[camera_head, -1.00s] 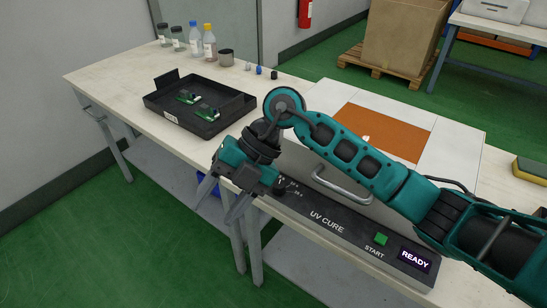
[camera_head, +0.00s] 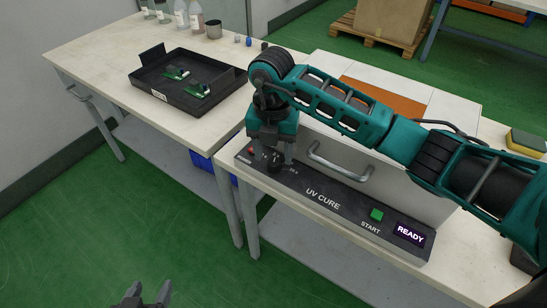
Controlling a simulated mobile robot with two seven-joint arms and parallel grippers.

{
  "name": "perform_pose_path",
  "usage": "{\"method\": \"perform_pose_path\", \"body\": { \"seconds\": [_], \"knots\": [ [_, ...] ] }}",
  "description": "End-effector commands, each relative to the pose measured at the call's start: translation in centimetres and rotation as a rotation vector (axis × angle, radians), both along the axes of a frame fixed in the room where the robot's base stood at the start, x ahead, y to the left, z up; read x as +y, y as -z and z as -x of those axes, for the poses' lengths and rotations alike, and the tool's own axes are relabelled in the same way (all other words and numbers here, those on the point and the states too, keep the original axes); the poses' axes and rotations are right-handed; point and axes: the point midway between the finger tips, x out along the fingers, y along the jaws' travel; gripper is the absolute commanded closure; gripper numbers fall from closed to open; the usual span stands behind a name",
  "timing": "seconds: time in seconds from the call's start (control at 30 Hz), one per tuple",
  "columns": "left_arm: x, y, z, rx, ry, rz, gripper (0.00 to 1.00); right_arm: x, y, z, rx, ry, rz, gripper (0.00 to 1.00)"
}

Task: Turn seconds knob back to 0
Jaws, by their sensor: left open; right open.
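The UV CURE unit has a sloped dark front panel (camera_head: 345,208) at the table's front edge. A black knob (camera_head: 275,163) stands near the panel's left end, with small markings to its right; its setting is too small to read. My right gripper (camera_head: 272,157) points down over the knob, its open fingers close around it; whether they touch it I cannot tell. My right arm crosses in front of the unit from the right. My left gripper (camera_head: 147,293) is open and empty, low over the floor at the bottom edge.
The panel also has a red light (camera_head: 251,150), a green START button (camera_head: 376,214) and a display reading READY (camera_head: 410,235). A metal handle (camera_head: 340,170) sticks out behind the panel. A black tray (camera_head: 150,90) with green boards is on the left table.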

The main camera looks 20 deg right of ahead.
Motion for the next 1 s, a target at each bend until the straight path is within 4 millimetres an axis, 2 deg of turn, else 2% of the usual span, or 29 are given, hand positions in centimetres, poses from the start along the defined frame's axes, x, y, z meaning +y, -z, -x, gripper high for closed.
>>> {"method": "perform_pose_path", "body": {
  "seconds": [0.1,0.2,0.53,1.0],
  "knots": [
    [-0.1,-0.1,-0.1,-0.005,0.001,0.002,0.43,0.0,1.6,0.0,0.002,-0.001,-0.001,0.43],
    [-0.1,-0.3,-0.3,-0.008,0.000,0.003,0.43,0.0,2.2,0.0,0.001,-0.001,0.000,0.43],
    [0.0,-0.4,-0.4,-0.010,0.001,0.001,0.43,0.0,2.4,0.0,-0.001,-0.001,-0.002,0.43],
    [0.1,-0.1,-0.4,-0.005,0.000,-0.002,0.43,0.0,2.4,0.0,0.000,-0.001,-0.001,0.88]
  ]
}}
